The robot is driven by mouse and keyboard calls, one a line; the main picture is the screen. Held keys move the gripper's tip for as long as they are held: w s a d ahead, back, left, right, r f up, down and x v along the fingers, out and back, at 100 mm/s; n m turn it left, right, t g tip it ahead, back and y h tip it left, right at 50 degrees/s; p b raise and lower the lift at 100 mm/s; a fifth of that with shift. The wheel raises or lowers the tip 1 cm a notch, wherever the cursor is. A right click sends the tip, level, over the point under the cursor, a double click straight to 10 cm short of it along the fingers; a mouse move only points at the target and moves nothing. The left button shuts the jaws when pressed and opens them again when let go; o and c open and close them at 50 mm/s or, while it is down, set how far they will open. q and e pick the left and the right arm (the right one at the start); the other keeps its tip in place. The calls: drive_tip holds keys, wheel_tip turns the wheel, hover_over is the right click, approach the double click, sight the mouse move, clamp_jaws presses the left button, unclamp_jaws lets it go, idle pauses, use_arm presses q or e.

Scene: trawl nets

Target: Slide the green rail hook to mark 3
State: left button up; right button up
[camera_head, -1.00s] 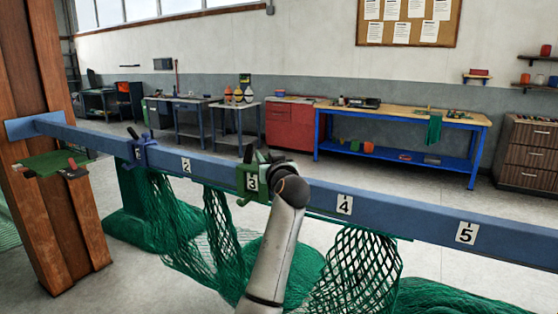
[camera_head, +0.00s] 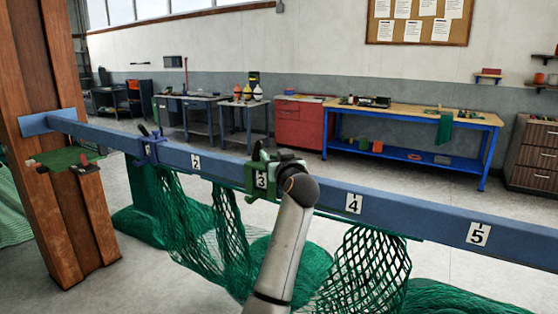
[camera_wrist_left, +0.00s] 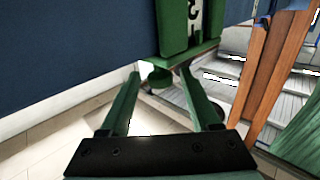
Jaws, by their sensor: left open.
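The green rail hook (camera_head: 249,181) sits around the blue rail (camera_head: 420,213) at mark 3 (camera_head: 261,180), whose white number plate shows within its green frame. My left gripper (camera_head: 266,156) is right at the hook, mostly hidden behind its own wrist. In the left wrist view the gripper (camera_wrist_left: 164,92) is open, with its two fingers apart below the green hook (camera_wrist_left: 178,28). A lower part of the hook shows just beyond the gap between the fingertips. I cannot tell whether the fingers touch it. My right gripper is not in view.
A blue hook (camera_head: 149,150) is on the rail left of mark 2 (camera_head: 196,162). Marks 4 (camera_head: 354,203) and 5 (camera_head: 478,234) lie to the right. Green netting (camera_head: 185,225) hangs below the rail. A wooden post (camera_head: 62,150) stands at the left end.

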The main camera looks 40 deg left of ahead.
use_arm(q)
drive_tip(key=b+v, duration=0.2)
drive_tip(key=v, duration=1)
drive_tip(key=shift+s, duration=0.1)
